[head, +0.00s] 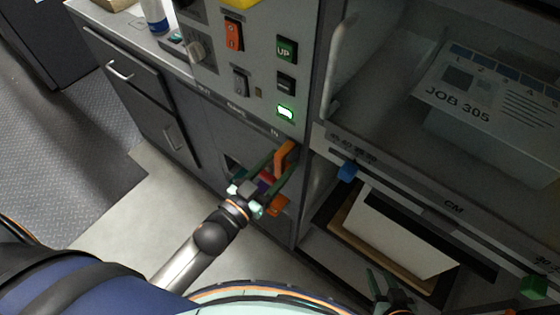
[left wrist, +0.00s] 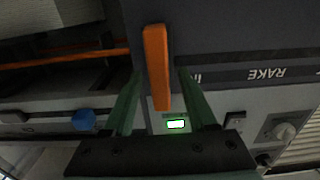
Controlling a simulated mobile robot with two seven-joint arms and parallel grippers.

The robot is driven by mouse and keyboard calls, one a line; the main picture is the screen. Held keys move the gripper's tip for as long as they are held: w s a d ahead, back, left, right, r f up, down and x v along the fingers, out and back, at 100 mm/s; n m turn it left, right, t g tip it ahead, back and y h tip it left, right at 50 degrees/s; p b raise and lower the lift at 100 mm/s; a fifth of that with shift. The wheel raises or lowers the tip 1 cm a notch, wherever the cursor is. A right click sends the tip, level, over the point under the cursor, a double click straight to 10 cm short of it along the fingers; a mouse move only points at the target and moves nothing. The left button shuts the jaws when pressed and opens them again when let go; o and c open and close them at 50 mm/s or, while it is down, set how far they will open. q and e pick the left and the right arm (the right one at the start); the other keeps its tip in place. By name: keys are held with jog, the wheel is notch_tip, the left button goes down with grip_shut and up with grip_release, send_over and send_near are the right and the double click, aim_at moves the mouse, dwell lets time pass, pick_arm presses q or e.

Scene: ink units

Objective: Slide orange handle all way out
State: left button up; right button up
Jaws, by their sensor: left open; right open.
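The orange handle (head: 285,155) is an upright bar on the grey machine front, below the lit green button. My left gripper (head: 281,166) is open, its green fingers reaching toward the handle. In the left wrist view the orange handle (left wrist: 156,65) stands between the two open fingers of my left gripper (left wrist: 158,75), with a gap on each side. Part of the slot area behind the fingers is hidden. My right gripper (head: 378,277) is open and empty at the bottom of the head view, well apart from the handle.
A second orange part (head: 278,205) sits lower in the same recess. To the right are a blue knob (head: 347,171), a paper tray with white sheets (head: 390,235) and a green knob (head: 533,287). A cabinet (head: 140,95) stands at left; the floor before it is clear.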

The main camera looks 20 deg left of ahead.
pick_arm(q)
jog(key=shift+w+d, duration=0.15)
jog(key=shift+w, duration=0.15)
jog(key=shift+c, duration=0.2)
grip_shut()
dwell(1.1)
